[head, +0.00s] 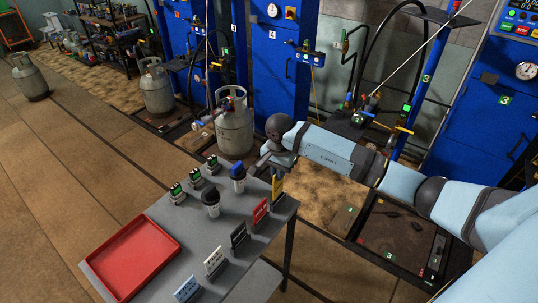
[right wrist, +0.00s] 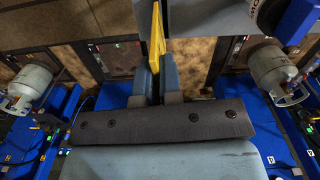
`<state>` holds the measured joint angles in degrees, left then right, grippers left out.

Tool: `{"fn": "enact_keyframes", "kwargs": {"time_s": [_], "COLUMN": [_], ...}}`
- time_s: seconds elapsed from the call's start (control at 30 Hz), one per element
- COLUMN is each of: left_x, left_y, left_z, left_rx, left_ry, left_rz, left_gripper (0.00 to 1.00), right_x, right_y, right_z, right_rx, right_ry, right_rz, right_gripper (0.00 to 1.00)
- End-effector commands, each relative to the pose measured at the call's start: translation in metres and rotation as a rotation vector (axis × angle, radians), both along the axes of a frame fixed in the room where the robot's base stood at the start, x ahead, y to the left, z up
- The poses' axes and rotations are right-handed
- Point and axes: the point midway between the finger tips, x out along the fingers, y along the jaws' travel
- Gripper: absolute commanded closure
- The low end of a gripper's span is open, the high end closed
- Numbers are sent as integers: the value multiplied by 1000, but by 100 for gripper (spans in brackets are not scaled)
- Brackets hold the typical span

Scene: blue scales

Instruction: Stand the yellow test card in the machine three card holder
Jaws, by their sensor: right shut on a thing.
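The yellow test card (head: 278,187) stands upright at the far right corner of the grey table, below my right gripper (head: 268,163). In the right wrist view the yellow card (right wrist: 157,35) is seen edge-on between the two fingers of my right gripper (right wrist: 155,80), which is shut on it. From the head view I cannot tell whether the card still touches its stand. Machine three (head: 470,115) is the blue cabinet at the right with green number 3 tags. I cannot make out its card holder clearly. My left gripper is not in view.
The grey table (head: 160,215) holds a red tray (head: 130,258), a red card (head: 260,211), a black card (head: 238,236), white and blue cards, and several small gauges or fittings. A gas cylinder (head: 234,125) stands behind the table. A dark scale platform (head: 395,238) lies on the floor at right.

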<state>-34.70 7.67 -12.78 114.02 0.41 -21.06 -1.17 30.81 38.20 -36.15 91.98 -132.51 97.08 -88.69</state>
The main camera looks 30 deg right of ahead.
Motion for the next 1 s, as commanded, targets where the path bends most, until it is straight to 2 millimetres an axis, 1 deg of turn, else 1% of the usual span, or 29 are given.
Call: {"fn": "enact_keyframes", "kwargs": {"time_s": [0.1, 0.17, 0.43, 0.67, 1.0], "left_x": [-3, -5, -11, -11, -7], "left_y": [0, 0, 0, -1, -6], "left_z": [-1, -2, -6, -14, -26], "left_rx": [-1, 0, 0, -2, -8], "left_ry": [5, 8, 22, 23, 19], "left_rz": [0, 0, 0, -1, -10], "left_gripper": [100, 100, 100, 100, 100], "right_x": [5, 5, 6, 6, 5], "right_y": [-10, -12, -13, -12, -12], "right_z": [3, 3, 4, 2, -19], "right_rx": [-1, -2, -3, -2, -2], "right_ry": [2, 1, 0, -1, 1], "right_rz": [-79, -95, -98, -96, -95], "right_gripper": [100, 100, 100, 100, 100]}}
